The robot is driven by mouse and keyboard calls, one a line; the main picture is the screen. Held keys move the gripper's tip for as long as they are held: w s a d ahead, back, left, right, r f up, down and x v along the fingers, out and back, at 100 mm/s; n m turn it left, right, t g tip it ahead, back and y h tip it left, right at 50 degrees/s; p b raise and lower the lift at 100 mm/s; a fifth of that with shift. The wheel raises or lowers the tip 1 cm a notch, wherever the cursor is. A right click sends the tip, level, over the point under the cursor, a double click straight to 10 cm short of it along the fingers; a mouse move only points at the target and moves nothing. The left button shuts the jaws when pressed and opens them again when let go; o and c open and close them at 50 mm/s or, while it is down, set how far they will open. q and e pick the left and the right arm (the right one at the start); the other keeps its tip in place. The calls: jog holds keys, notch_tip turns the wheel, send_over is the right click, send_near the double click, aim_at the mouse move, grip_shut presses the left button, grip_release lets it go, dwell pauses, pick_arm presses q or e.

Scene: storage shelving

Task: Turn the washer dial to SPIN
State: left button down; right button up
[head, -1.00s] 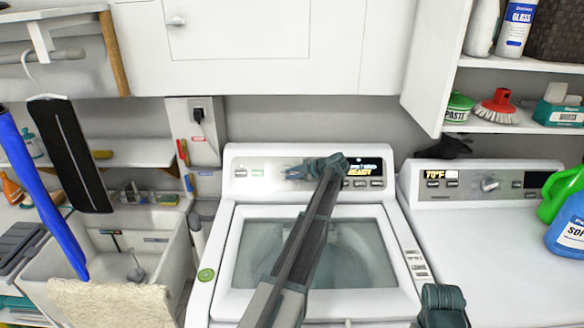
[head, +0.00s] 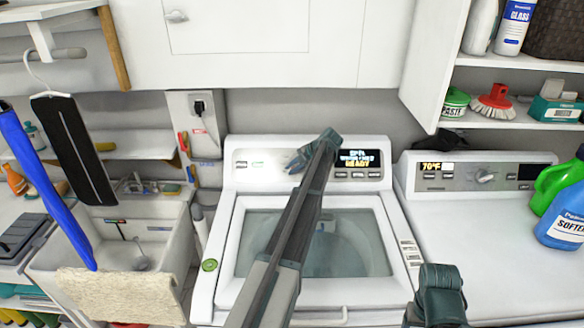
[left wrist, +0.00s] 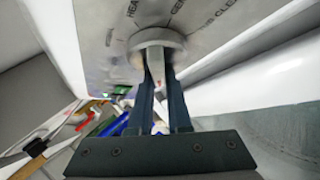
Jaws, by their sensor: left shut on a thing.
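The washer (head: 225,215) stands in the middle of the head view, with its control panel along the back and a lit display (head: 375,160). My left gripper (head: 295,163) is at the panel, left of the display, and the dial is hidden behind it there. In the left wrist view the round pale dial (left wrist: 158,38) shows, with printed labels such as "HEA", "GEN" and "CLEAN" around it. My left gripper (left wrist: 158,80) has its two dark fingers around the dial's raised grip, closed on it. Which label the dial points to cannot be read.
A dryer (head: 475,230) stands to the right, with green and blue bottles (head: 567,218) on it. A sink (head: 130,245) is at the left, with hanging blue and black items in front. Cabinets (head: 260,30) hang above the washer.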

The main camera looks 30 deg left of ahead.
pick_arm(q)
jog(key=shift+w, duration=0.1)
jog(key=c, duration=0.9)
grip_release()
jog(key=shift+f, duration=0.1)
jog(key=shift+o, duration=0.2)
jog(key=shift+d+r+p, duration=0.25)
jog(key=shift+r+p, duration=0.2)
jog(key=p+v, duration=0.9)
jog(key=v, duration=0.4)
jog(key=shift+w+f, duration=0.1)
jog(key=shift+f, duration=0.05)
